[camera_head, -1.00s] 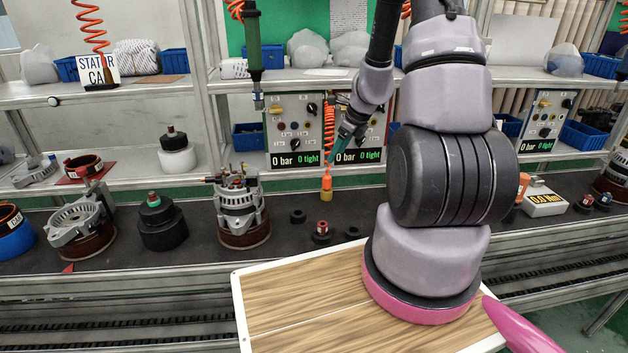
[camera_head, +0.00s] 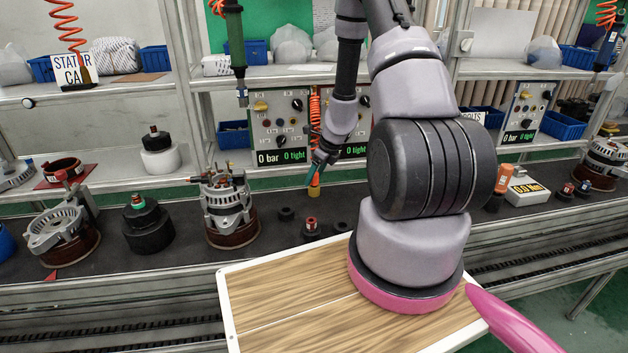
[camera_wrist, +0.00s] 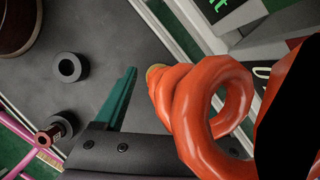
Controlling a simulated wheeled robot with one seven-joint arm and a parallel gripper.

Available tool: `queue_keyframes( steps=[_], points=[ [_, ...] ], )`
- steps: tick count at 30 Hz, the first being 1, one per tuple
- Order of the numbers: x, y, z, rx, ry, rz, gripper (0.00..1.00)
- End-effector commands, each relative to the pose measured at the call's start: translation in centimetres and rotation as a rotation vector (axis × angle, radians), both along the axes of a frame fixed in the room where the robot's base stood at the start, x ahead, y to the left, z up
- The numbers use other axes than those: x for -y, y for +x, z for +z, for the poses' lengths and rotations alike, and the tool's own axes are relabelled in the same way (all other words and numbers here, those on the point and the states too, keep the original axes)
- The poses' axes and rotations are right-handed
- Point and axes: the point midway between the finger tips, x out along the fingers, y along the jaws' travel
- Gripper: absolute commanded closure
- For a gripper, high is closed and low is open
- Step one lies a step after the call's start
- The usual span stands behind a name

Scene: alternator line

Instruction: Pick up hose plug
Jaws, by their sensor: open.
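The hose plug (camera_head: 315,190) hangs upright at the end of an orange coiled hose (camera_head: 315,108), in front of the pressure panel. Its yellowish lower end shows below my gripper (camera_head: 314,174), which covers the upper part. In the wrist view the orange coils (camera_wrist: 205,105) loom large and the plug's yellow end (camera_wrist: 154,73) peeks out beyond them. One teal finger (camera_wrist: 123,100) lies left of the plug with a gap; the other is hidden. My gripper is open, close to the plug. Nothing shows as gripped.
A stator assembly (camera_head: 229,212) stands left on the dark conveyor. Black rings (camera_head: 286,214) and a small red-topped part (camera_head: 311,227) lie below the plug. The pressure panel (camera_head: 280,125) is close behind. A wooden tray (camera_head: 290,310) is in front.

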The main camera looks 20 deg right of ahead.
Motion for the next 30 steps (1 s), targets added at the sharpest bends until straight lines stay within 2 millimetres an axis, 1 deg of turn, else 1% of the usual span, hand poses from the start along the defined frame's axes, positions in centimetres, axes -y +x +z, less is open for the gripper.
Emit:
queue_keyframes(
  steps=[1,3,11,12,14,15,16,17,26,30],
  points=[
    [-0.13,0.21,-0.60,-0.001,-0.001,0.001,0.28],
    [-0.21,0.39,-1.05,0.000,0.000,0.001,0.28],
    [-0.24,0.48,-1.19,0.002,-0.001,0.000,0.28],
    [-0.24,0.48,-1.18,0.002,-0.001,0.000,0.43],
    [-0.24,0.47,-1.18,0.002,-0.001,0.000,0.66],
    [-0.24,0.46,-1.17,0.002,-0.001,0.000,0.82],
    [-0.24,0.46,-1.17,0.002,-0.001,0.000,0.93],
    [-0.24,0.46,-1.17,0.002,-0.001,0.000,1.00],
    [-0.23,0.47,-1.06,0.002,-0.001,0.000,1.00],
    [-0.20,0.51,-0.30,0.003,0.001,0.000,1.00]
  ],
)
